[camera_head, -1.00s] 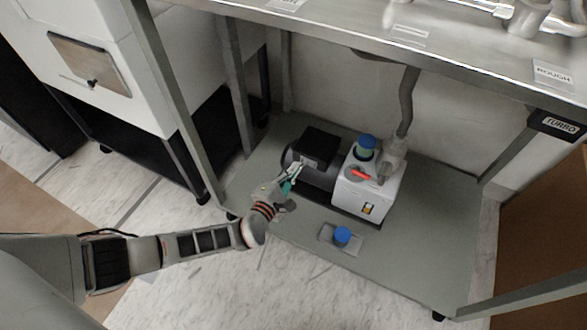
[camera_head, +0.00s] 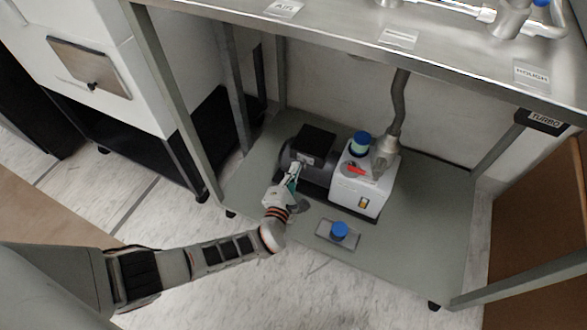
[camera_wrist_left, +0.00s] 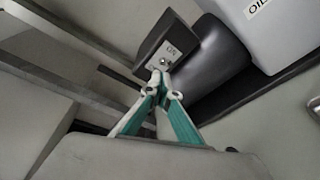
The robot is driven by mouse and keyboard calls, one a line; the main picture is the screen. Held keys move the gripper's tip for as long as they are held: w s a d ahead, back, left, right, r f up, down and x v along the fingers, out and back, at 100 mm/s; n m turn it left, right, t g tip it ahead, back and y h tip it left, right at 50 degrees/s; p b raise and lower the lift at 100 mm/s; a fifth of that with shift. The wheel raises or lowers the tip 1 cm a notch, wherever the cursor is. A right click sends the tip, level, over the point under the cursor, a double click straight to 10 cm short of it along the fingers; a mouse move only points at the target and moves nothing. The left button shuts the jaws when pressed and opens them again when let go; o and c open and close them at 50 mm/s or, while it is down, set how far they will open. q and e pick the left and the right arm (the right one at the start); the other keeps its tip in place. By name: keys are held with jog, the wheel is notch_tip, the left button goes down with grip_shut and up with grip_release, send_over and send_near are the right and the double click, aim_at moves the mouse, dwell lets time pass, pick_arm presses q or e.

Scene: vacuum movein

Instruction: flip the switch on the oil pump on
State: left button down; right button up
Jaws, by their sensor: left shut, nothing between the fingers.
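The oil pump has a black motor (camera_head: 318,172) with a black switch box (camera_head: 316,138) on top, joined to a white housing (camera_head: 356,193). In the left wrist view, the box's light face carries an "ON" label and a small metal toggle switch (camera_wrist_left: 164,61). My left gripper (camera_head: 296,168) is shut and empty in front of this face. In the left wrist view its fingertips (camera_wrist_left: 158,75) are just below the toggle, very close to it. I cannot tell whether they touch, and the toggle's position is unclear. My right gripper is not in view.
The pump stands on a grey lower shelf (camera_head: 420,235) under a metal bench, with legs around it. A blue-capped part (camera_head: 340,231) sits on a small plate in front. A grey hose (camera_head: 397,110) rises from the housing. The shelf's right side is clear.

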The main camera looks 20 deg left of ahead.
pick_arm(q)
jog(key=shift+s, duration=0.2)
jog(key=a+v, duration=0.1)
jog(key=v, duration=0.6)
jog(key=shift+d, duration=0.5)
jog(key=shift+s, duration=0.1)
